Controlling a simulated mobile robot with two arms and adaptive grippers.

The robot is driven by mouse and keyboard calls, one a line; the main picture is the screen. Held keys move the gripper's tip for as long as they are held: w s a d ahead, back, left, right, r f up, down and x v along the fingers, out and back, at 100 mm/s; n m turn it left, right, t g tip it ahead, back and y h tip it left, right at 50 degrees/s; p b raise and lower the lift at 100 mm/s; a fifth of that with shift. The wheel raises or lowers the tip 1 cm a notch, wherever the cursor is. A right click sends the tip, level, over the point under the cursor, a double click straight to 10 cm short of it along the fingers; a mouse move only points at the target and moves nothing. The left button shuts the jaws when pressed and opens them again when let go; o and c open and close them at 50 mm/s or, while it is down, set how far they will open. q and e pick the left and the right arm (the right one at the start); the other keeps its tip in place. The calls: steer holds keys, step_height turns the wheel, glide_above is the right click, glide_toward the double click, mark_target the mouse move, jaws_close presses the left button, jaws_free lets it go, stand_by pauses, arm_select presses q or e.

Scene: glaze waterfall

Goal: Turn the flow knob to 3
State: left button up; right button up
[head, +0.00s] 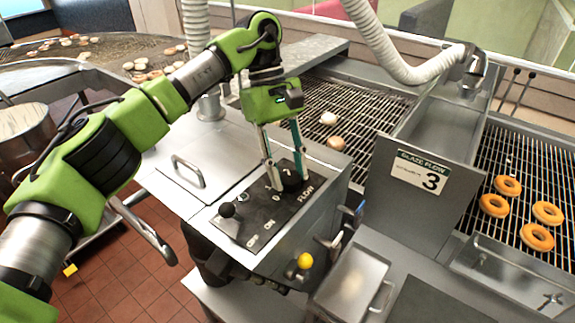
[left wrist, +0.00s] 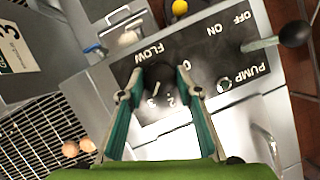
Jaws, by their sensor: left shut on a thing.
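The flow knob (head: 291,179) is a dark knob on the black control panel (head: 255,217), beside the word FLOW. It also shows in the left wrist view (left wrist: 159,74), with the printed digits 0, 1, 2 and 3 near it. My left gripper (head: 287,184) points down at the panel, its fingers shut on the knob from both sides. It also shows in the left wrist view (left wrist: 160,95). I cannot tell which digit the knob points at. A sign (head: 424,174) reads GLAZE FLOW with a large 3. My right gripper is not in view.
The pump lever with a black ball (head: 227,210) stands on the same panel, near ON and OFF. A yellow knob (head: 305,261) sits low in front. Ring doughnuts (head: 536,237) lie on the right wire conveyor. A handled lid (head: 188,171) lies left of the panel.

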arm_select(q)
steer(key=shift+f, duration=0.1)
stand_by(0.4)
steer(key=o, duration=1.1)
steer(key=shift+o, duration=0.2)
steer(key=shift+w+r, duration=0.1)
steer(key=shift+r, duration=0.15)
steer(key=v, duration=0.7)
